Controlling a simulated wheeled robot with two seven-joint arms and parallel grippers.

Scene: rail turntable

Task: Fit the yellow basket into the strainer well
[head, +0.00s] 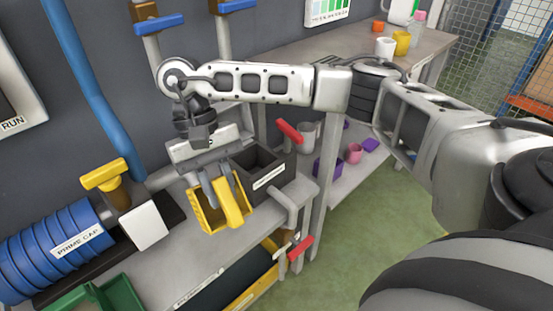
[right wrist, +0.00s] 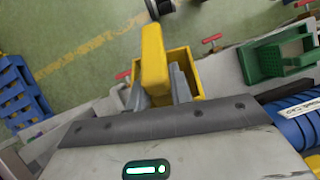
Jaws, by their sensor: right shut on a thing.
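The yellow basket (head: 207,217) hangs in my right gripper (head: 221,196), whose fingers are shut on its raised yellow handle. In the right wrist view the handle (right wrist: 154,60) is between the two fingers, and the basket's open box (right wrist: 180,64) shows behind it. The strainer well appears to be the dark grey open box (head: 270,166) with a white label, just right of the basket. The basket is outside this box, at its left. I cannot tell whether the basket touches the bench. My left gripper is not in view.
A yellow-handled valve (head: 103,174) and a blue ribbed cylinder (head: 58,250) stand at the left. A green tray (head: 122,293) is at the lower left. Red handles (head: 289,131) are near the box. A table (head: 440,42) with mugs stands at the back right.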

